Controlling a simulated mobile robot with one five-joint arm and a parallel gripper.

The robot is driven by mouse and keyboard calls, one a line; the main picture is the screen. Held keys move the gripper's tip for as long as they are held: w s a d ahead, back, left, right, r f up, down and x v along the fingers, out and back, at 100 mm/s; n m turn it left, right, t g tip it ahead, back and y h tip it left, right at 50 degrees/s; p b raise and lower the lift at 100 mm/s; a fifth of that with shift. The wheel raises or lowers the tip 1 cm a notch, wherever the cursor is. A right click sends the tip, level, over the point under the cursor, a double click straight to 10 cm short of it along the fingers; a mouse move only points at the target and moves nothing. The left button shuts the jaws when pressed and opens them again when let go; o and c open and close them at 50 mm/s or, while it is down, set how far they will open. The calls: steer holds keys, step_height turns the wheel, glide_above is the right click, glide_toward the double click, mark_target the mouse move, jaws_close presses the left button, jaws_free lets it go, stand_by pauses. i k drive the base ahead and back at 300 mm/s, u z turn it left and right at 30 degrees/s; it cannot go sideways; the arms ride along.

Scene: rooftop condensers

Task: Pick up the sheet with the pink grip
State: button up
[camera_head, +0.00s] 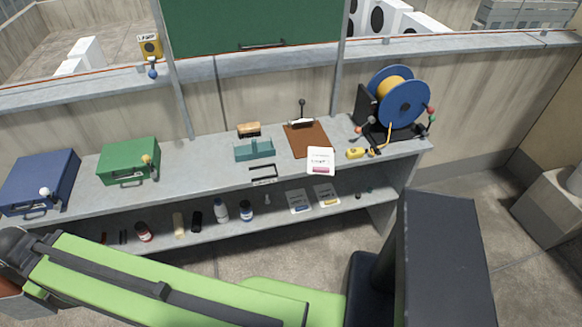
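The sheet with the pink grip (320,157) is white and lies on the upper shelf of the bench, right of centre. Its pink strip is at the near edge, which reaches the front edge of the shelf. Two similar white sheets lie on the lower shelf: one with a blue grip (299,200) and one with a yellow grip (327,195). My green arm crosses the lower left of the view, well apart from the pink-grip sheet. The fingers of my gripper are not in view.
Near the sheet are a brown clipboard (308,140), a yellow tape measure (355,153) and a blue reel (403,98). A teal tray (255,150), a green case (129,160) and a blue case (40,181) stand further left.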

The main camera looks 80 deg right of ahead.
mark_target(320, 160)
steer(key=u, duration=0.15)
steer(key=k, duration=1.2)
steer(key=z, duration=0.55)
steer(key=i, duration=1)
steer(key=u, duration=0.05)
